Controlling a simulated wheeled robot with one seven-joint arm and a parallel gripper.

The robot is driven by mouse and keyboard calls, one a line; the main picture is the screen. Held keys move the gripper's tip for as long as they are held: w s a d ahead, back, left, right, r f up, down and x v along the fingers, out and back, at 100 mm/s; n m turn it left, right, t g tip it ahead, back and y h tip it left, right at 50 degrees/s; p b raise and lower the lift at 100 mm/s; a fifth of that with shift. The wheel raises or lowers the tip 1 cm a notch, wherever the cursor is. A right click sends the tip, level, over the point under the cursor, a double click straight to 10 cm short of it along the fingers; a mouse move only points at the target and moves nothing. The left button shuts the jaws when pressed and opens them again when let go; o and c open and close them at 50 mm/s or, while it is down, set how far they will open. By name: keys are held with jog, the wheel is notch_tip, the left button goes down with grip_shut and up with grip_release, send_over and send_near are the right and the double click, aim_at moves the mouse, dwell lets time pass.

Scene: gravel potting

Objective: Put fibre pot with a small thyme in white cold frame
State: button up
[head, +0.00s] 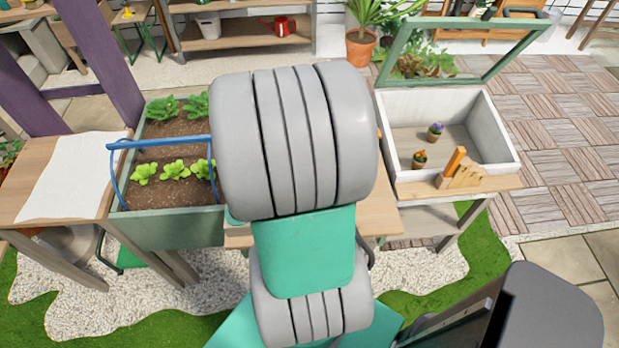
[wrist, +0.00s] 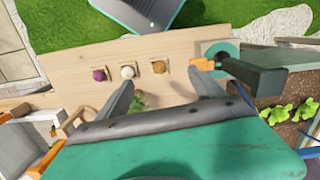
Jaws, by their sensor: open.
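The white cold frame (head: 393,115) stands at the right in the head view with its green-framed lid (head: 384,62) raised. In the wrist view my gripper (wrist: 165,93) is open over the wooden bench, with nothing held. A small green plant (wrist: 138,99), perhaps the thyme, shows beside the inner side of the left finger. Its pot is mostly hidden by my gripper. In the head view my arm hides the gripper and this plant.
A planter (head: 165,228) with seedlings and a blue handle stands left.

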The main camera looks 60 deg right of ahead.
jog(key=d+f+m, duration=0.1)
jog(key=d, duration=0.2)
jog(key=d+f+m, duration=0.1)
jog(key=d, duration=0.3)
jog(key=d+f+m, duration=0.1)
jog(key=d, duration=0.2)
jog(key=shift+s+d+f+m+p, duration=0.1)
jog(key=shift+d+m+p, duration=0.2)
jog(key=shift+d+p, duration=0.1)
jog(key=shift+t+h, duration=0.3)
jog(key=f, duration=0.2)
jog(key=f+p, duration=0.1)
jog(key=f, duration=0.4)
jog(key=shift+s+d+f+p, duration=0.2)
jog(key=shift+d+f+p, duration=0.1)
jog(key=shift+d+f, duration=0.1)
jog(key=shift+r, duration=0.1)
jog(key=c, duration=1.7)
